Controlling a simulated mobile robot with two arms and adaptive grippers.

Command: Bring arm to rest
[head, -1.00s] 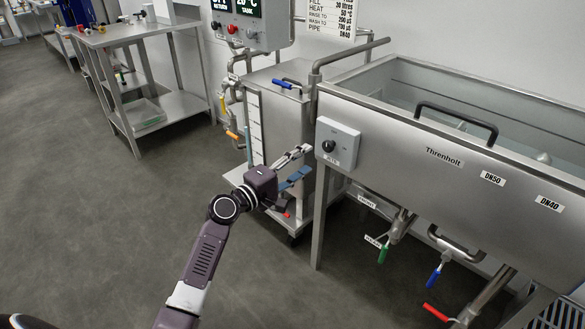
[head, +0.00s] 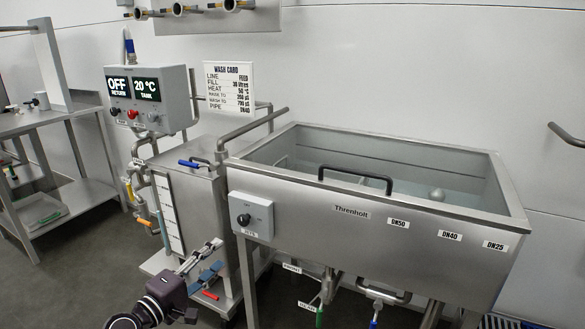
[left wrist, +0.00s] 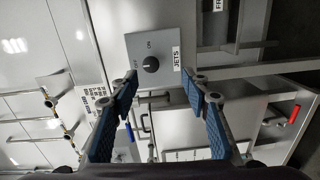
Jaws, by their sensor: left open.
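My left gripper (head: 208,262) is at the lower middle-left of the head view, in front of the steel tank unit and below the jets switch box. Its two fingers are apart and nothing is between them. In the left wrist view, the blue-padded fingers of my left gripper (left wrist: 163,95) stand wide apart. The grey jets switch box (left wrist: 155,60) with its black knob lies beyond the fingertips, apart from them. The same jets box (head: 251,215) sits on the front left of the sink in the head view. My right gripper is not in view.
The steel sink (head: 370,235) marked Threnholt fills the right. The tank unit (head: 203,205) stands left of it, under a control panel (head: 148,98) reading OFF and 20 °C. A wash card (head: 230,88) stands behind. A steel table (head: 55,125) is at far left. Open floor (head: 75,280) lies lower left.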

